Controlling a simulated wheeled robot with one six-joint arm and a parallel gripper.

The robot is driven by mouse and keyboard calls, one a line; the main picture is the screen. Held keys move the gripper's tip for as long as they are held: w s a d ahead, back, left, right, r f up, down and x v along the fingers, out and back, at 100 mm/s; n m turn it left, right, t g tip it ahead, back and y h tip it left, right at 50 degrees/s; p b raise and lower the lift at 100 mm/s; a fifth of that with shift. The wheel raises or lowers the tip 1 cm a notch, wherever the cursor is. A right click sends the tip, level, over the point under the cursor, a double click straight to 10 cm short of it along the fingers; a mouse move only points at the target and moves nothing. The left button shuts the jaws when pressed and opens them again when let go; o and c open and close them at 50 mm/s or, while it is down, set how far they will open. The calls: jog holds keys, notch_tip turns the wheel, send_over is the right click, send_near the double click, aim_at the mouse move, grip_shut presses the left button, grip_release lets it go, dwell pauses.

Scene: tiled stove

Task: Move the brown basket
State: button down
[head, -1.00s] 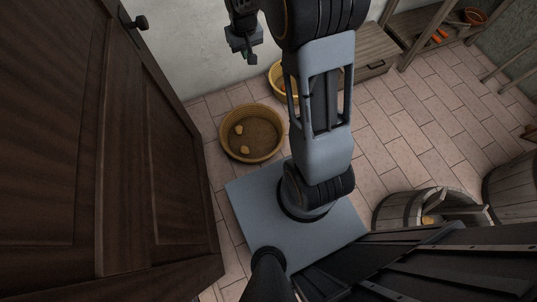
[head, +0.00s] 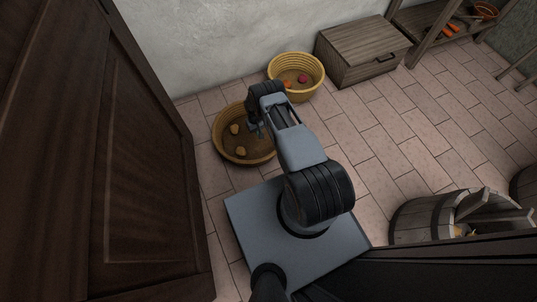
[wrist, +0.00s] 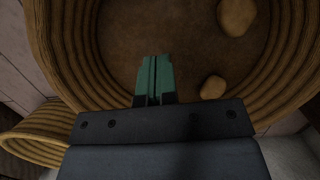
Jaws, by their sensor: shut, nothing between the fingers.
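The brown basket (head: 222,150) is a round, wide, ribbed basket on the tiled floor, in front of my base. Two potato-like lumps (head: 238,140) lie inside it. In the head view my gripper (head: 256,131) is over the basket's right part, and my arm hides some of the rim. I cannot tell its exact height.
A yellow basket (head: 315,65) with small red and orange items stands behind, to the right. A wooden chest (head: 355,55) and shelf are further right. A dark wooden door (head: 100,150) is close on the left. A barrel (head: 420,220) stands at right. The middle floor is clear.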

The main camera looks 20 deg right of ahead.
aim_at(269, 155)
jog(key=s+p, duration=0.1)
jog(key=s, duration=0.5)
jog(key=s+p, duration=0.1)
jog(key=s, duration=0.5)
jog(key=shift+d+f, duration=0.15)
jog(key=shift+f, duration=0.05)
jog(key=shift+s+f+b, duration=0.1)
jog(key=shift+f+b, duration=0.4)
jog(key=shift+f, duration=0.1)
jog(key=shift+f+b, duration=0.25)
jog(key=shift+b, duration=0.2)
